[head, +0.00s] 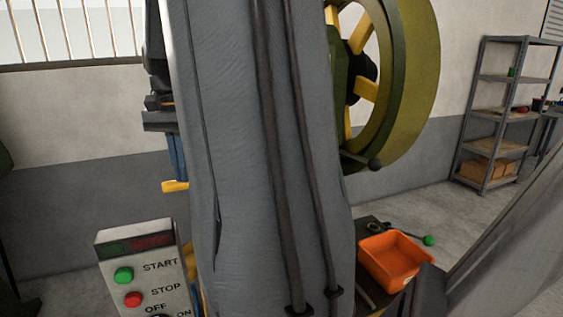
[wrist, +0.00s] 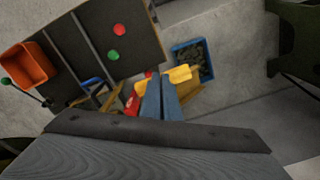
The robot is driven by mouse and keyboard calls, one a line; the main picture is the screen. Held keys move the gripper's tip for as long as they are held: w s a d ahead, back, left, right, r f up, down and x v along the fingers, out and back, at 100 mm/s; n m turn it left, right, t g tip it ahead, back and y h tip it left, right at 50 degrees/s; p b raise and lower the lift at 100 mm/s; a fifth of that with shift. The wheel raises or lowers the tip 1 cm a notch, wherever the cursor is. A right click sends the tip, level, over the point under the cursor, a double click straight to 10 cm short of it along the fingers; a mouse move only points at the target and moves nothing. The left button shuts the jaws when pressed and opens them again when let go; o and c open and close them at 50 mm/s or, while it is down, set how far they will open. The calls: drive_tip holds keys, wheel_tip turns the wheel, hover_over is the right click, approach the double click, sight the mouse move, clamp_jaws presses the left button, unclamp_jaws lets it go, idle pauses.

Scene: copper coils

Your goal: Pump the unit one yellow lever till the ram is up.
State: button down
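A yellow lever (wrist: 178,75) crosses at the tips of my gripper in the wrist view, with yellow showing on both sides of the fingers. Its yellow end also sticks out to the left below the gripper in the head view (head: 174,186). My gripper (wrist: 157,82) has two blue fingers pointing down, side by side and together, with only a thin line between them. I see nothing between them. The tips are at or just above the lever; I cannot tell if they touch it. My grey arm hides most of the unit and any ram in the head view.
A control box (head: 143,262) with START and STOP buttons stands at lower left. An orange bin (head: 393,259) is at lower right, a large green wheel (head: 415,75) behind my arm. A blue crate (wrist: 191,60) stands on the floor. Shelves (head: 503,115) stand far right.

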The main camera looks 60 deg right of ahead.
drive_tip(key=shift+s+a+f, duration=0.1)
drive_tip(key=shift+s+f, duration=0.05)
drive_tip(key=shift+f, duration=0.2)
drive_tip(key=shift+w+d+f+b, duration=0.3)
drive_tip(key=shift+w+f, duration=0.1)
drive_tip(key=shift+f, duration=0.4)
drive_tip(key=shift+w+d+f+b, duration=0.25)
drive_tip(key=shift+w+f, duration=0.2)
drive_tip(key=shift+f, duration=0.35)
drive_tip(key=shift+w+d+f+b, duration=0.2)
drive_tip(key=shift+w+d+f, duration=0.15)
drive_tip(key=shift+f, duration=0.45)
drive_tip(key=shift+w+d+f, duration=0.25)
drive_tip(key=shift+w+f, duration=0.25)
drive_tip(key=shift+f, duration=0.2)
drive_tip(key=shift+s+a+r+p, duration=0.4)
drive_tip(key=shift+s+r+p, duration=0.2)
drive_tip(key=shift+r+p, duration=0.1)
wheel_tip(320, 180, up, 6)
drive_tip(key=s+a+p, duration=0.2)
drive_tip(key=s+p, duration=0.1)
drive_tip(key=p, duration=0.2)
wheel_tip(320, 180, up, 6)
drive_tip(key=p, duration=0.6)
hover_over(184, 185)
drive_tip(key=s+a, duration=0.1)
drive_tip(key=s, duration=0.1)
drive_tip(key=shift+w+a, duration=0.15)
drive_tip(key=shift+a, duration=0.05)
